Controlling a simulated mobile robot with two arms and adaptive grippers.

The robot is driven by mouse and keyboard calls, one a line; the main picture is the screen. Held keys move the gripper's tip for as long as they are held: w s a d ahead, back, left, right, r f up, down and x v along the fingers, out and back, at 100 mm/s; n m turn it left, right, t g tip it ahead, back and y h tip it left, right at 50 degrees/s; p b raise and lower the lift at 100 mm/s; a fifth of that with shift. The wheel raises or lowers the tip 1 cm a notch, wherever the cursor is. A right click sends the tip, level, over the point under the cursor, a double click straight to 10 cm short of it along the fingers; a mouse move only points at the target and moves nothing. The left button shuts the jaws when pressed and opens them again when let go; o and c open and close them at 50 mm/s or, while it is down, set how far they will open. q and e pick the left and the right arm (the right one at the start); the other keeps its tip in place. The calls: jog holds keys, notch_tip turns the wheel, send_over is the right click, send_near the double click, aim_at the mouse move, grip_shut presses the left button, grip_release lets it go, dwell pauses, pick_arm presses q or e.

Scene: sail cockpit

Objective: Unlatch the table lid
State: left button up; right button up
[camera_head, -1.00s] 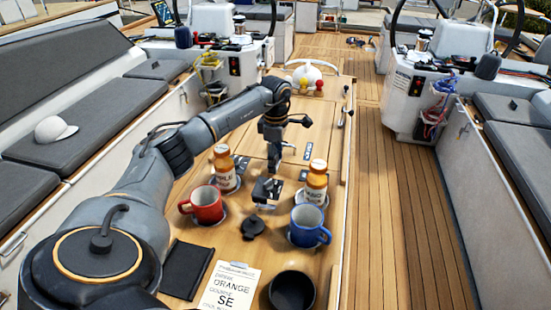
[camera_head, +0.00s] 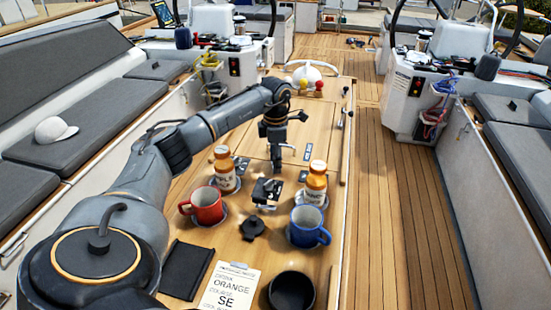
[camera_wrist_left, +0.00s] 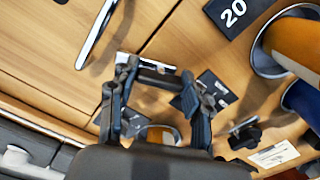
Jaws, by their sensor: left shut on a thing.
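The wooden table lid (camera_head: 225,140) shows in the head view, with panel seams running across it. It also fills much of the wrist view (camera_wrist_left: 60,70). My left gripper (camera_head: 277,168) points down onto the table, between and beyond the two orange bottles. In the left wrist view the left gripper (camera_wrist_left: 157,74) is shut on a small silver latch piece (camera_wrist_left: 153,63) at a panel seam. The fingers partly cover the latch. In the head view the gripper hides it. My right gripper is in neither view.
Close by stand orange bottles (camera_head: 224,172) (camera_head: 316,184), a red mug (camera_head: 206,206), a blue mug (camera_head: 307,228) and a black-and-silver device (camera_head: 266,191). A black bowl (camera_head: 292,292) and a printed sheet (camera_head: 230,285) lie nearer. A long silver handle (camera_wrist_left: 97,33) is beside the gripper.

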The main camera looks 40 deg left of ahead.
pick_arm(q)
jog(key=n, duration=0.6)
jog(key=shift+s+d+f+p, duration=0.15)
jog(key=shift+s+f+p, duration=0.1)
jog(key=shift+p, duration=0.15)
jog(key=n, duration=0.3)
jog(key=shift+n, duration=0.4)
jog(key=shift+f+n+p, duration=0.1)
jog(key=shift+n+p, duration=0.45)
jog(key=shift+n, duration=1.35)
jog(key=o, duration=1.2)
jog(key=shift+w, duration=0.1)
jog(key=shift+c, duration=0.2)
jog(key=shift+w, duration=0.1)
